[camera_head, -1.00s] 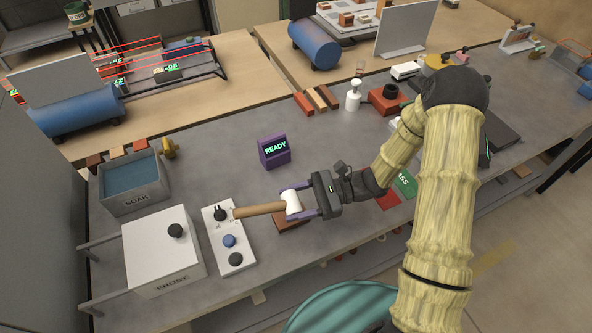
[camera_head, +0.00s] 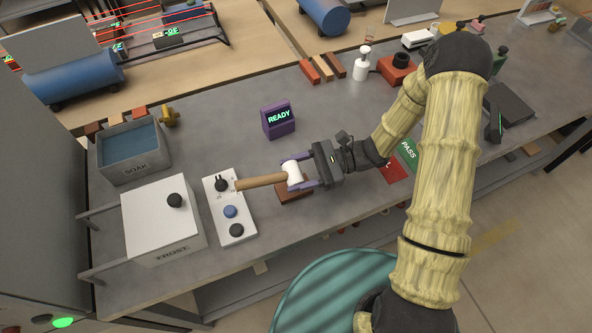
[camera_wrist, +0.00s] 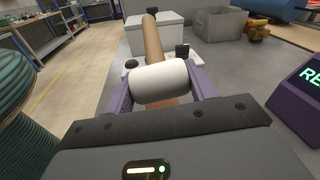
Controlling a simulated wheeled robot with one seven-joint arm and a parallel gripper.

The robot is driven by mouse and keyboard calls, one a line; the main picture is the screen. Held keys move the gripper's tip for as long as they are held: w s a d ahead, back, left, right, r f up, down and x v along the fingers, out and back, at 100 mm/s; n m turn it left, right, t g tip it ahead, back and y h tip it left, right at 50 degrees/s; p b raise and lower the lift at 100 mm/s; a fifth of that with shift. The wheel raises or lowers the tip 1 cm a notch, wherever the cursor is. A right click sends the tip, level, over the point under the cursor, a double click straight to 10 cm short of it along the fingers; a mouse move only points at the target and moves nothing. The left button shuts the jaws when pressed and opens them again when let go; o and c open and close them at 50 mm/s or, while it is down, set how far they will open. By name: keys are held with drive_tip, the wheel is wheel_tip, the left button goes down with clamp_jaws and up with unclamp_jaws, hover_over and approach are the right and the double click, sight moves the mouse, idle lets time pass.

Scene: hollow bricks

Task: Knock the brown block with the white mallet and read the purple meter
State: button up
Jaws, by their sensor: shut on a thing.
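My gripper (camera_head: 306,172) is shut on the white mallet (camera_head: 293,173) by its white head, which also shows between the fingers in the wrist view (camera_wrist: 160,84). The mallet's wooden handle (camera_head: 262,181) points left, over the edge of a white control panel. The brown block (camera_head: 292,191) lies on the grey bench under and just beside the mallet head, partly hidden by the gripper. I cannot tell whether head and block touch. The purple meter (camera_head: 279,121) stands upright behind the gripper and reads "READY" in green. Its edge also shows at the right of the wrist view (camera_wrist: 298,100).
The white panel (camera_head: 229,208) with knobs and the white FROST box (camera_head: 160,218) stand to the left. Behind them is the grey SOAK tub (camera_head: 132,170). Red and green PASS pads (camera_head: 408,150) lie to the right. The bench between meter and tub is clear.

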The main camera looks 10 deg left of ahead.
drive_tip(key=shift+w+f+b, duration=0.15)
drive_tip(key=shift+f+b, duration=0.95)
drive_tip(key=shift+f, duration=0.55)
drive_tip(key=shift+f, duration=0.55)
idle(0.9)
drive_tip(key=shift+r, duration=0.1)
wheel_tip(320, 180, up, 3)
drive_tip(key=p, duration=0.3)
drive_tip(key=shift+r, duration=0.2)
drive_tip(key=shift+r+p, duration=0.45)
drive_tip(key=shift+r, duration=0.15)
drive_tip(key=shift+r+p, duration=1.1)
drive_tip(key=shift+r, duration=0.15)
drive_tip(key=shift+f, duration=0.1)
